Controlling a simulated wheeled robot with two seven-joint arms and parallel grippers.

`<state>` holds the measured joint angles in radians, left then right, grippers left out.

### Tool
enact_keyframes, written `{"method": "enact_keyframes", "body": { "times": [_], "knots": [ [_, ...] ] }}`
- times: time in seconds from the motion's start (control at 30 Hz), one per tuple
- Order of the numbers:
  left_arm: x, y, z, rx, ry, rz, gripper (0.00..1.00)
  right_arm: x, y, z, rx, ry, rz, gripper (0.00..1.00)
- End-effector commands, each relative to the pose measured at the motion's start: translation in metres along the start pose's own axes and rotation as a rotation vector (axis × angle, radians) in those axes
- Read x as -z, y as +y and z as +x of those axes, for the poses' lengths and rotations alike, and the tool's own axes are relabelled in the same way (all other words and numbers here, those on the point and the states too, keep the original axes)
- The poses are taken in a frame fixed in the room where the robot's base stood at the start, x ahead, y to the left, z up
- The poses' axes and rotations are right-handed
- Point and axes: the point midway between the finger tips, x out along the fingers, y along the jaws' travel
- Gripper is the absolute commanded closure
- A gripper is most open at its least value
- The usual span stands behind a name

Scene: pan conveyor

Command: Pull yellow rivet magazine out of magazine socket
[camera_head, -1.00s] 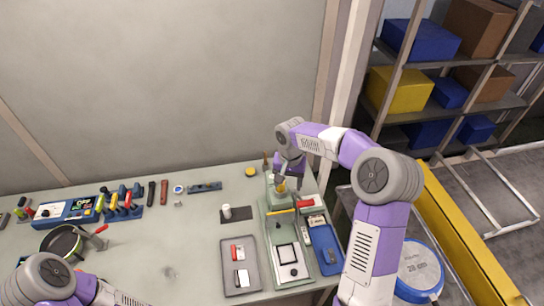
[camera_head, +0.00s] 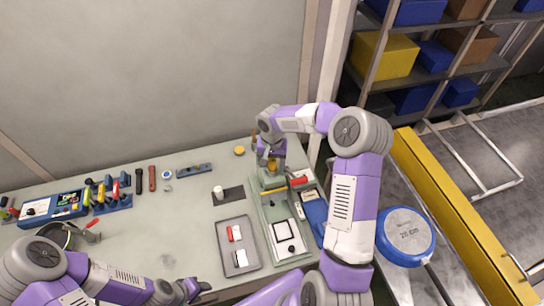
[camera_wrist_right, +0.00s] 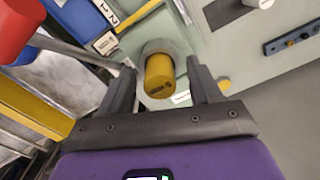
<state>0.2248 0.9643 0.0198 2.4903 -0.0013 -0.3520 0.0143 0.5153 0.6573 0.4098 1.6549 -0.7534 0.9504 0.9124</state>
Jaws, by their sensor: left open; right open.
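The yellow rivet magazine (camera_wrist_right: 159,76) is a yellow cylinder standing in a round grey-green magazine socket (camera_wrist_right: 158,47) in the right wrist view. In the head view the magazine (camera_head: 271,166) shows small at the top of the green machine. My right gripper (camera_wrist_right: 160,80) is open, with one finger on each side of the magazine and visible gaps between. It also shows in the head view (camera_head: 269,160). My left gripper (camera_head: 195,290) is open and empty, low over the table's front edge.
The green machine (camera_head: 264,222) has a red-handled lever (camera_head: 299,181) near the right gripper. A grey tray (camera_head: 223,236) holds a red and a white piece. A blue bin (camera_head: 314,214) stands right of the machine.

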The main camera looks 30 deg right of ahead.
Motion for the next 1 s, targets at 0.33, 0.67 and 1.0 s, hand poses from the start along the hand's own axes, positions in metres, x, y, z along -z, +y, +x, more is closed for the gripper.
{"method": "enact_keyframes", "body": {
  "times": [0.33, 0.67, 1.0],
  "knots": [
    [-0.0002, 0.0000, 0.0000, 0.000, -0.001, 0.000, 0.57, 0.0001, -0.0001, 0.0007, 0.001, 0.000, 0.000, 0.52],
    [-0.0002, 0.0000, -0.0001, 0.000, 0.000, 0.000, 0.57, 0.0001, 0.0000, 0.0004, 0.000, 0.001, 0.000, 1.00],
    [-0.0002, 0.0004, -0.0010, 0.000, 0.000, 0.000, 0.57, 0.0003, 0.0000, -0.0015, 0.000, 0.001, 0.000, 0.92]
  ]
}}
